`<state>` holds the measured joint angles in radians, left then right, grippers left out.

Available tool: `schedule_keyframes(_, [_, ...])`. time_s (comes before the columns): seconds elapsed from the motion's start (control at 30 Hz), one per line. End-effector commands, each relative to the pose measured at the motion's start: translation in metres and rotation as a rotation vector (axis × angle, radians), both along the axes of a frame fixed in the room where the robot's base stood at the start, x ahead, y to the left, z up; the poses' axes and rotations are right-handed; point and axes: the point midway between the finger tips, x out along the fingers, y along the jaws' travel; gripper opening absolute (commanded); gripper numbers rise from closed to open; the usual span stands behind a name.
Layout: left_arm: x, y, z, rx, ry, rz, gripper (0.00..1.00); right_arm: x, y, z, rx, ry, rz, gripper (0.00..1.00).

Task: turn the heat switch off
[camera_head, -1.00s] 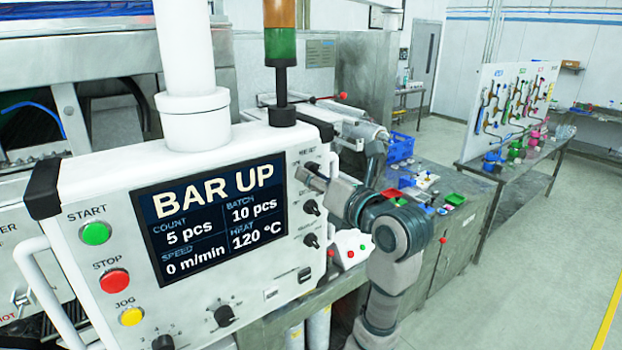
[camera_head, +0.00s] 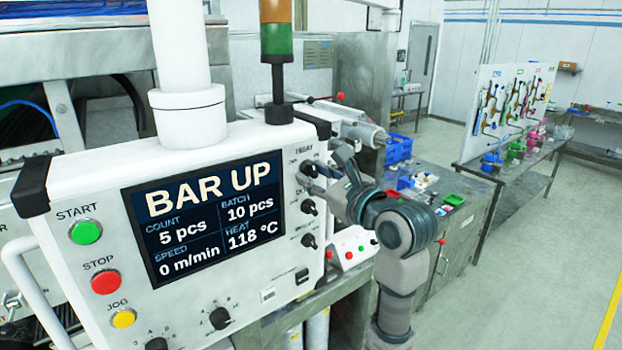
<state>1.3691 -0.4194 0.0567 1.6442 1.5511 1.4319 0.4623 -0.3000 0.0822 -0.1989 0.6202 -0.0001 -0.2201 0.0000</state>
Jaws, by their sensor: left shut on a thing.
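The white control panel (camera_head: 75,180) has a column of black switch knobs on its right side. The top knob (camera_head: 308,169) is partly covered by my left gripper (camera_head: 309,181), whose fingers are shut at it. The middle knob (camera_head: 309,207) and the lower knob (camera_head: 309,241) stand free below. The display (camera_head: 205,222) reads BAR UP and HEAT 118 °C. My right gripper is not in view.
Green start (camera_head: 86,232), red stop (camera_head: 106,281) and yellow jog (camera_head: 123,319) buttons line the panel's left side. A white post (camera_head: 180,50) rises above it. A bench with a blue crate (camera_head: 398,148) stands behind my arm. Open floor lies at the right.

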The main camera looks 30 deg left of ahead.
Motion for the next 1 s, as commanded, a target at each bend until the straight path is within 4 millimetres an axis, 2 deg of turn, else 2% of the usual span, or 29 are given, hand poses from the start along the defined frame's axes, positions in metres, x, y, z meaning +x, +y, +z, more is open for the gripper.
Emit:
schedule_keyframes(0.03, [-0.0019,-0.0034,0.0059,0.001,-0.036,-0.004,0.00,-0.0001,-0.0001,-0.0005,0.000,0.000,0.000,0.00])
schedule_keyframes(0.4, [-0.0026,-0.0028,0.0070,-0.055,-0.173,-0.001,0.00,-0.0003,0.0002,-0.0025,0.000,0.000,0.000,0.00])
schedule_keyframes(0.93, [-0.0036,-0.0019,0.0072,-0.063,-0.194,0.000,0.00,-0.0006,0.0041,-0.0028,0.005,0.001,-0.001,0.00])
schedule_keyframes(0.97, [-0.0036,-0.0019,0.0072,-0.064,-0.193,0.001,0.40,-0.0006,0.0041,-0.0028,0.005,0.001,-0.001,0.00])
schedule_keyframes(1.0, [-0.0036,-0.0018,0.0072,-0.064,-0.192,0.001,0.50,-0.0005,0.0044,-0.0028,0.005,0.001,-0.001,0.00])
